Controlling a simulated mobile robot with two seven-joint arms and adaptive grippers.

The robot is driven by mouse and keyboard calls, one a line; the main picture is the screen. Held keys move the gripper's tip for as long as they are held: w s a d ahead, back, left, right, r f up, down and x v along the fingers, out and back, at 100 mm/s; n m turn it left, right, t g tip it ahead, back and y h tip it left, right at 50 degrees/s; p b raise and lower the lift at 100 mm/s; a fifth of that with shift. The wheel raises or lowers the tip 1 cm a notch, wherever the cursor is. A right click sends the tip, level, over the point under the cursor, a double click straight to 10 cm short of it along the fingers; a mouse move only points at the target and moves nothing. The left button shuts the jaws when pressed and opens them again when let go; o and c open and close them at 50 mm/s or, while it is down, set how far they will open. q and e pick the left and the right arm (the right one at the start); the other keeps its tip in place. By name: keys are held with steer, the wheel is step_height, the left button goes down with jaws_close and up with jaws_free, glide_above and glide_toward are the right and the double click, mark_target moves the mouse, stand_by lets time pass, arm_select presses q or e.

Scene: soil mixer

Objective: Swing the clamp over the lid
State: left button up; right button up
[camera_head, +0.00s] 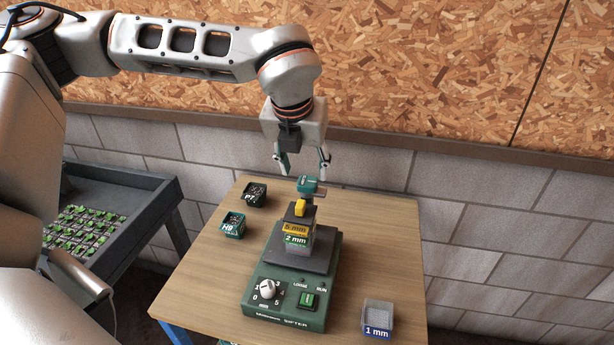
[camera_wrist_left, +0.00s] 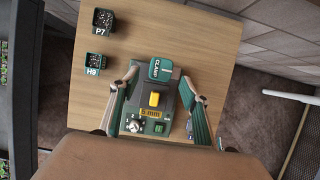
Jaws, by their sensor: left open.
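The teal clamp (camera_head: 308,185), marked CLAMP in the left wrist view (camera_wrist_left: 161,70), sits at the back of the green sifter (camera_head: 285,311). The dark lid (camera_head: 298,216) with its yellow knob (camera_head: 300,207) tops the sieve stack, marked 5 mm and 2 mm. The clamp head is behind the knob, and the knob is uncovered in the left wrist view (camera_wrist_left: 154,99). My left gripper (camera_head: 304,168) points down, open and empty, just above the clamp. In the left wrist view its fingers appear on either side of the clamp. My right gripper is out of view.
Two small dark pots, P7 (camera_head: 255,195) and H9 (camera_head: 233,225), stand on the left of the wooden table (camera_head: 205,284). A clear 1 mm sieve (camera_head: 377,318) stands at the front right. A seedling tray (camera_head: 82,232) is farther left. A block wall stands behind.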

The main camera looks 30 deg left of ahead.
mark_target(307, 182)
arm_select(q)
steer(key=shift+x, duration=2.25)
steer(key=shift+d, duration=0.1)
